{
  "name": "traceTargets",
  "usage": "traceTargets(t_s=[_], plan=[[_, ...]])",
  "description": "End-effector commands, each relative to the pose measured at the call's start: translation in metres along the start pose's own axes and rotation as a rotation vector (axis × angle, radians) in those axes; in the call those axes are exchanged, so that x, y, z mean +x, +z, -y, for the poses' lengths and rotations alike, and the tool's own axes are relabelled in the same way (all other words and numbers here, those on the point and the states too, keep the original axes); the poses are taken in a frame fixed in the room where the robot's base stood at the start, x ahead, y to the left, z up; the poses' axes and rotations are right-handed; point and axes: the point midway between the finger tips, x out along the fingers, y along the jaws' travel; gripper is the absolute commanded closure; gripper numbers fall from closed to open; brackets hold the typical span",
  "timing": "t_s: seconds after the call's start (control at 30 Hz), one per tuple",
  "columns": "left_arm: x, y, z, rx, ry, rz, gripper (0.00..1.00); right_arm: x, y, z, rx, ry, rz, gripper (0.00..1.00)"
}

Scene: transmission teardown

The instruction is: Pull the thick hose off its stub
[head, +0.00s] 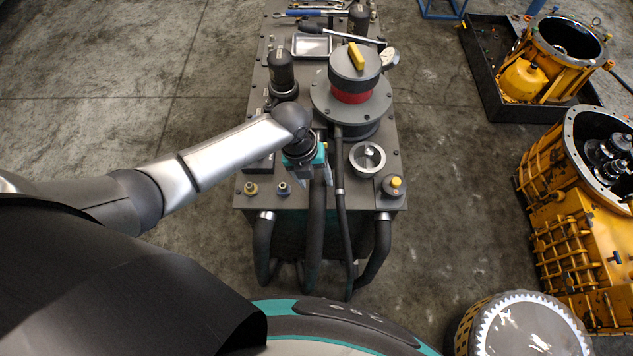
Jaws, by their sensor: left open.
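A thick black hose (317,215) runs from under my left gripper over the near edge of the grey bench and hangs down in front. Its upper end and the stub are hidden behind my gripper and wrist. My left gripper (319,172), with teal parts, points down at the upper end of this hose. Its jaws are open; I cannot tell whether they touch the hose. My right gripper is not in view.
The grey bench (390,160) carries a round grey-red unit (352,75) and a black cylinder (282,72). A thinner hose (342,215) runs close on the right. More hoses hang left (262,245) and right (381,245). Yellow housings (570,230) stand on the right floor.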

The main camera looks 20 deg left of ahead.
Motion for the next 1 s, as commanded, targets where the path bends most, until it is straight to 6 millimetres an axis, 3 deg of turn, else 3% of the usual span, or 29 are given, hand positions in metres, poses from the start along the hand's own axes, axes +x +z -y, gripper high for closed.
traceTargets(t_s=[0.2,0.6,1.0], plan=[[0.02,0.0,0.0,-0.002,0.0,-0.001,0.35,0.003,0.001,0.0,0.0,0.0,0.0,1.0],[0.024,0.0,0.0,0.0,0.0,0.0,0.35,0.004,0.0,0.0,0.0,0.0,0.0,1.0],[0.024,0.0,0.0,-0.001,0.0,0.0,0.8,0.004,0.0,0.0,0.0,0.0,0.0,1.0]])
